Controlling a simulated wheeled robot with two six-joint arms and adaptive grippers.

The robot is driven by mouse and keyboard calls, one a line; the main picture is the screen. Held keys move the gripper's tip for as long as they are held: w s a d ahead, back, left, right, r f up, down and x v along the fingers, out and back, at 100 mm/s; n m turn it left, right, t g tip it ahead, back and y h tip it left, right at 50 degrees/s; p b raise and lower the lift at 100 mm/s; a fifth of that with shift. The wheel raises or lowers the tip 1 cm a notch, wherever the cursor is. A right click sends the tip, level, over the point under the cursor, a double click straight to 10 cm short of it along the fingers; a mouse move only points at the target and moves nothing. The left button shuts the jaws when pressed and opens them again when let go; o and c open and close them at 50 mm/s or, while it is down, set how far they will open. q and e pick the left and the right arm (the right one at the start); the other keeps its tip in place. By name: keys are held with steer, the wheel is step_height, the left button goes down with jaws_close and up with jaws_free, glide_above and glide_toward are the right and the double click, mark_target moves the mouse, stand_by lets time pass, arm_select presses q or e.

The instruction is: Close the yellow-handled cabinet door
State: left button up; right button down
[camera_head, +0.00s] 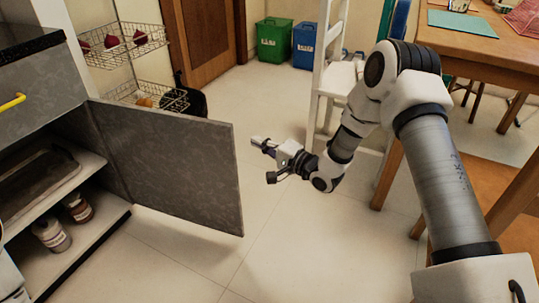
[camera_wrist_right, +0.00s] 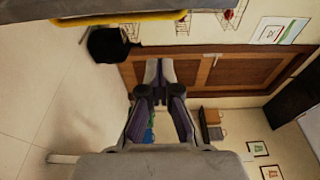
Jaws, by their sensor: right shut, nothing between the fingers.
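The grey cabinet door (camera_head: 170,165) stands wide open in the head view, swung out from the cabinet, its inner face toward me. Its outer face is hidden there. In the wrist view a yellow handle (camera_wrist_right: 135,17) runs along a grey panel at the top edge; it looks like the door's handle. My right gripper (camera_head: 260,143) is just right of the door's free edge, apart from it, with its fingers shut and empty. The fingers also show in the wrist view (camera_wrist_right: 159,75), below the handle and not touching it. My left gripper is out of view.
The open cabinet holds jars (camera_head: 52,235) and a dark tray (camera_head: 38,183); a drawer with a yellow handle (camera_head: 12,103) is above. A wire rack (camera_head: 125,45) and a black object (camera_head: 190,100) stand behind the door. A white chair (camera_head: 335,75) is behind my arm. Floor (camera_head: 200,262) is clear.

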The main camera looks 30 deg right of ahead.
steer(key=a+b, duration=0.1)
steer(key=a, duration=0.1)
steer(key=w+a+b, duration=0.1)
steer(key=a+b, duration=0.1)
steer(key=shift+a, duration=0.3)
steer(key=shift+s, duration=0.1)
